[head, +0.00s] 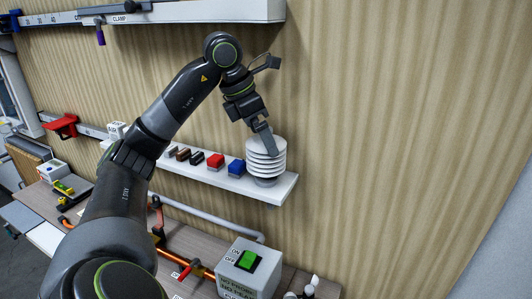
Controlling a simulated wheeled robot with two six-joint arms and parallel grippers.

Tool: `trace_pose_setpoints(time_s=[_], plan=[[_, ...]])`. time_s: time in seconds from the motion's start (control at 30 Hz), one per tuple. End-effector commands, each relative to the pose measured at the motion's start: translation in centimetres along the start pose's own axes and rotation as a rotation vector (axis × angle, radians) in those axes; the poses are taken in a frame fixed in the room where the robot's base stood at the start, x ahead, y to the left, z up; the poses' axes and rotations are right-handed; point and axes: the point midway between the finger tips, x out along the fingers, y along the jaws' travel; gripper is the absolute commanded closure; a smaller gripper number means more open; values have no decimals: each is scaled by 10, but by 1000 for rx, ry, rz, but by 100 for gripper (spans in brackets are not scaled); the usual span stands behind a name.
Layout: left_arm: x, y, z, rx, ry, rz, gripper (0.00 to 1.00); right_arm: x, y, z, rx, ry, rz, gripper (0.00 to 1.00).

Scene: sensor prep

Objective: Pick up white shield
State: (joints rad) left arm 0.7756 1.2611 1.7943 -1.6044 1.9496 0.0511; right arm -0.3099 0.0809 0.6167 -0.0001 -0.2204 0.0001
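The white shield (268,160), a stack of round white plates, stands upright at the right end of a white wall shelf (278,190). My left gripper (267,142) points down at the shield's upper left side. Its fingers overlap the shield's edge in the head view. I cannot tell whether they touch it, or whether they are open or shut, because the finger gap is not visible. My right gripper is not in view.
A higher shelf (215,10) runs above. Below is a bench with a green-switch box (250,268) and pipes. The wall right of the shield is clear.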

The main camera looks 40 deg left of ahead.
Motion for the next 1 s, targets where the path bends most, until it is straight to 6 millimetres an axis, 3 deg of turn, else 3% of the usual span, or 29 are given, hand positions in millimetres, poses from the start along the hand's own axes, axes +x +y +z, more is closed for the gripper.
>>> trace_pose_setpoints(time_s=[0.1, 0.3, 0.6, 0.93, 1.0], plan=[[12, -1, 2, 0, 3, -5, 0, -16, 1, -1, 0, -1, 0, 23], [35, -1, 2, 0, 2, -4, 0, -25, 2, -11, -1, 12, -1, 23], [41, 0, 1, 1, -1, -1, 0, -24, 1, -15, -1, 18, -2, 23], [41, 0, 1, 0, -1, -1, 42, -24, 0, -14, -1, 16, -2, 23], [41, 0, 1, 0, -1, -1, 43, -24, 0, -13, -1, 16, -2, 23]])
